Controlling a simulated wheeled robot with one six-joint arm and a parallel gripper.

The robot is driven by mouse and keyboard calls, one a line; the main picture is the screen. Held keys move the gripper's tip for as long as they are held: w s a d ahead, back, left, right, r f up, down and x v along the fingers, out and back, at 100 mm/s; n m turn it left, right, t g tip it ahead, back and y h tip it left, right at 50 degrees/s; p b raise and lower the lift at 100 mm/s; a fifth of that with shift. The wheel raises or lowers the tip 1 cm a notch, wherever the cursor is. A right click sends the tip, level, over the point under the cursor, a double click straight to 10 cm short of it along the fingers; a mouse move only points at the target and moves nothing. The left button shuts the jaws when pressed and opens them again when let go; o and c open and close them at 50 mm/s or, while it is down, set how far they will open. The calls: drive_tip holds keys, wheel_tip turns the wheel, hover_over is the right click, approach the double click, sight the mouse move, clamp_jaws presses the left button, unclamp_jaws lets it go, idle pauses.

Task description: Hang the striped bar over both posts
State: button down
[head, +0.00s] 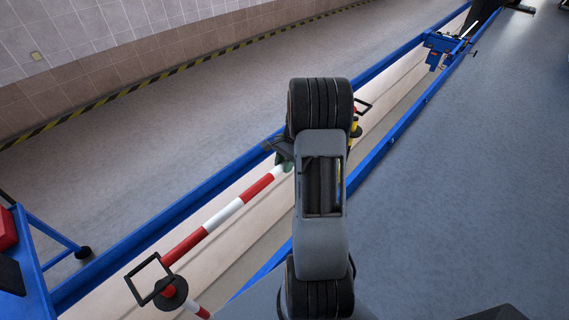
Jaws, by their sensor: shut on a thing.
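The red-and-white striped bar (225,215) runs slantwise from the lower left up to behind my arm. A black rectangular loop (149,281) is at its lower left end. Beside that loop is a post's dark round top (172,291), with a red-and-white shaft below; I cannot tell whether the loop is around it. Another black loop shows right of my arm, above a post with a yellow part (355,129), largely hidden by my arm. My gripper (284,158) is mostly hidden behind my wrist and is shut on the bar near its middle.
Blue rails (170,228) edge a long pit with pale walls, running from lower left to upper right. A blue jack carriage (440,44) stands far along it. Blue equipment (32,245) is at the left edge. Grey floor (465,190) on the right is clear.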

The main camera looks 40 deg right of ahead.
drive_tip(key=shift+f, duration=0.15)
drive_tip(key=shift+f+b, duration=0.65)
drive_tip(key=shift+f, duration=0.15)
drive_tip(key=shift+f, duration=0.15)
idle(0.6)
drive_tip(key=shift+f+b, duration=2)
drive_tip(key=shift+f, duration=0.85)
drive_tip(key=shift+f, duration=0.2)
drive_tip(key=shift+f+b, duration=1.55)
drive_tip(key=shift+f, duration=0.55)
drive_tip(key=c, duration=0.7)
unclamp_jaws()
